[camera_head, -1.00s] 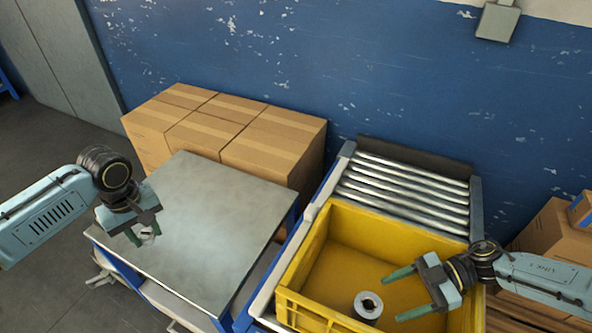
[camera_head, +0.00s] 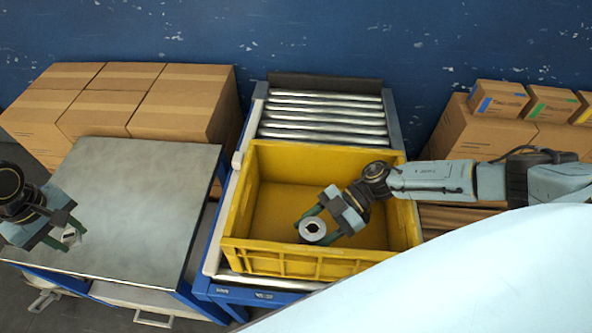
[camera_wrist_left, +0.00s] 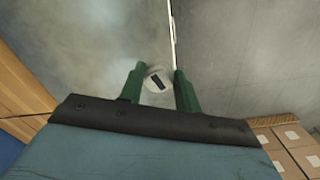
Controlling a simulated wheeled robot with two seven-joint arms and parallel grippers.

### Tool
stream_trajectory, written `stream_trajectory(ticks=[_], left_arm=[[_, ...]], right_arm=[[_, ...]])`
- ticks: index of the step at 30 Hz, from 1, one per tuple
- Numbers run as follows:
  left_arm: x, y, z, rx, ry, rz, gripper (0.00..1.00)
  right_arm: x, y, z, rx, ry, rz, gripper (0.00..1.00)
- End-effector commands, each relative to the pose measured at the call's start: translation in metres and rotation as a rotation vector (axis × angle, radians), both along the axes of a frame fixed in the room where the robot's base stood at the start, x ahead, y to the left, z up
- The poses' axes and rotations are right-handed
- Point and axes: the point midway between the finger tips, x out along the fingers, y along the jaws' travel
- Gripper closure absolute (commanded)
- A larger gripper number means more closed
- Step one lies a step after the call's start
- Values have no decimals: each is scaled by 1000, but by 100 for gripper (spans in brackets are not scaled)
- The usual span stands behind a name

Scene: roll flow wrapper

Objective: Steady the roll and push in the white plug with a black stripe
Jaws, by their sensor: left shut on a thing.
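The white plug with a black stripe (camera_wrist_left: 155,80) is between the green fingers of my left gripper (camera_wrist_left: 158,86), which is shut on it. In the head view, this gripper (camera_head: 66,230) holds the plug (camera_head: 70,236) over the left part of the grey metal table. The roll (camera_head: 312,230), with a pale top and a dark central hole, stands inside the yellow crate near its front wall. My right gripper (camera_head: 322,222) has its fingers at either side of the roll. I cannot tell whether they press on it.
The yellow crate (camera_head: 325,265) sits on a roller conveyor (camera_head: 325,115). The metal table (camera_head: 140,200) to its left is bare. Cardboard boxes (camera_head: 150,100) stand behind the table, and more boxes (camera_head: 480,130) stand at the right. A pale blue surface covers the lower right.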

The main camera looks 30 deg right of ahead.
Motion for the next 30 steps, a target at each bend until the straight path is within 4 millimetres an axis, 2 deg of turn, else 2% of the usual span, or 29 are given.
stream_trajectory(ticks=[1, 6, 17, 20, 23, 25, 30], left_arm=[[0, 0, 0, 0, 0, 0, 88], [0, 0, 0, 0, 0, 0, 88], [0, 0, 0, 0, 0, -1, 88], [1, -8, -1, -2, 0, -14, 88], [4, -32, -3, -3, -1, -52, 88], [7, -58, -4, -5, -1, -95, 88], [9, -141, -4, -4, -3, -235, 88]], right_arm=[[0, 0, 0, 0, 0, 0, 55], [0, 0, 0, 0, 0, 0, 77], [0, 0, 0, 0, 0, 0, 78], [0, 0, 0, 0, 0, 0, 78], [0, 0, 0, 0, 0, 0, 78], [0, 0, 0, 0, 0, 0, 78], [0, 0, 0, 0, 0, 0, 78]])
